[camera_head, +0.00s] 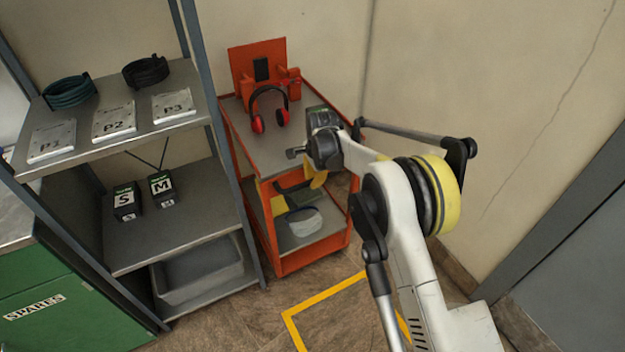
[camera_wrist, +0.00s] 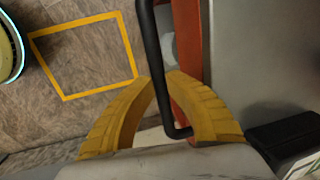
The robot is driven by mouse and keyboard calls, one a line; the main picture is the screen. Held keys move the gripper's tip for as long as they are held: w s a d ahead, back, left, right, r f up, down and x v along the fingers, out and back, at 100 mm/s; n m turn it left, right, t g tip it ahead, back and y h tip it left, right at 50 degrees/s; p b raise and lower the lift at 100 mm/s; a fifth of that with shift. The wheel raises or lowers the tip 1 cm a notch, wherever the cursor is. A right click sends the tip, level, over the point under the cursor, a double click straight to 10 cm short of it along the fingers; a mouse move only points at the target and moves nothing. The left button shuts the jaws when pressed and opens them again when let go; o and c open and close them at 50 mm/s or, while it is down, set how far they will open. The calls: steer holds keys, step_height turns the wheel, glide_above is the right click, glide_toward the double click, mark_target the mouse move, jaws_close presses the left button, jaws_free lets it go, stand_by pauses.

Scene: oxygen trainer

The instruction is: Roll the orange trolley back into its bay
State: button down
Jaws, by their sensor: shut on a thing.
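The orange trolley (camera_head: 312,256) stands between the shelf unit and the back wall in the head view. Its orange edge (camera_wrist: 187,55) and grey surface show in the wrist view. A yellow floor outline (camera_head: 322,294) lies in front of the trolley, and the trolley is outside it. The outline (camera_wrist: 75,24) shows empty in the wrist view. My gripper (camera_wrist: 172,85) has its yellow fingers on either side of the trolley's black handle (camera_wrist: 154,45) and is shut on it. In the head view my gripper (camera_head: 298,192) is at the trolley's near side, and the handle is largely hidden.
Red ear defenders (camera_head: 270,108) sit on the trolley top, and a pale round item (camera_head: 304,222) on its lower shelf. The grey shelf unit (camera_head: 175,235) stands close on the left. A green cabinet (camera_head: 70,305) is at lower left. The floor inside the outline is clear.

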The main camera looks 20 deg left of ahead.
stand_by(0.3)
steer(key=c, duration=1.4)
jaws_free()
steer(key=shift+f, duration=0.1)
steer(key=shift+o, duration=0.2)
step_height(320, 180, up, 12)
steer(key=s+d, duration=0.1)
steer(key=shift+s+d, duration=0.2)
steer(key=shift+d, duration=0.2)
